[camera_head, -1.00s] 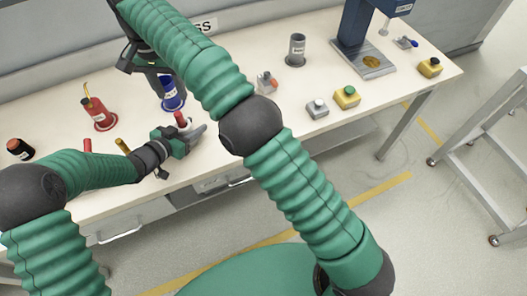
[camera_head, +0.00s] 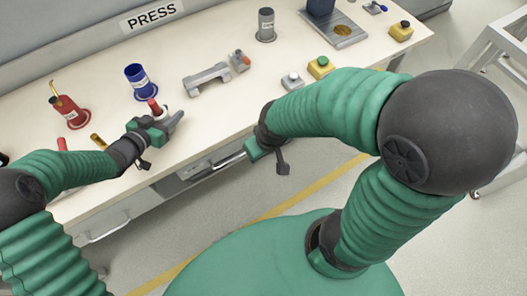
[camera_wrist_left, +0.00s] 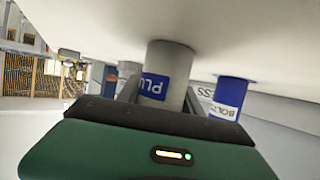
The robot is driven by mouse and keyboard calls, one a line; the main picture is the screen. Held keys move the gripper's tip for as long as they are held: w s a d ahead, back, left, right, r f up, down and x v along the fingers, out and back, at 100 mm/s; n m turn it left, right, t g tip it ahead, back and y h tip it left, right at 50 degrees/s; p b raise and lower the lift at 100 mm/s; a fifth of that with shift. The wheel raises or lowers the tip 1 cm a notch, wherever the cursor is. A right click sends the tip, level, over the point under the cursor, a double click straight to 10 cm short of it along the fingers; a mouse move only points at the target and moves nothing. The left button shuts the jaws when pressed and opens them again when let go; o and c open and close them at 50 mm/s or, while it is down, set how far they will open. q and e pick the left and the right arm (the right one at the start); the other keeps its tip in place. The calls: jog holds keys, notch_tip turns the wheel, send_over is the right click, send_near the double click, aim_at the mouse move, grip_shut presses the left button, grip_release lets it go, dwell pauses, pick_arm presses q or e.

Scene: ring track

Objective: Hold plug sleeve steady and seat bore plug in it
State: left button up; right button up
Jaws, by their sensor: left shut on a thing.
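The grey plug sleeve (camera_wrist_left: 168,72), with a blue label reading "PLU", sits between my left gripper's fingers in the left wrist view. In the head view my left gripper (camera_head: 172,122) is shut on it low over the table's front part, and the gripper mostly hides it. A short red piece (camera_head: 153,105) stands up at the held sleeve; I cannot tell whether it is the bore plug or how deep it sits. My right gripper (camera_head: 257,150) is at the table's front edge, away from the sleeve; its fingers are not clear.
A blue "BOLT" holder (camera_head: 137,82) and a red holder (camera_head: 69,112) stand behind the left gripper. A grey bracket (camera_head: 207,78), a small grey and red block (camera_head: 239,60) and a grey can (camera_head: 266,25) are farther right.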

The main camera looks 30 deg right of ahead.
dwell(0.3)
pick_arm(q)
jog(key=o, duration=1.4)
jog(key=shift+w, duration=0.1)
jog(key=shift+o, duration=0.2)
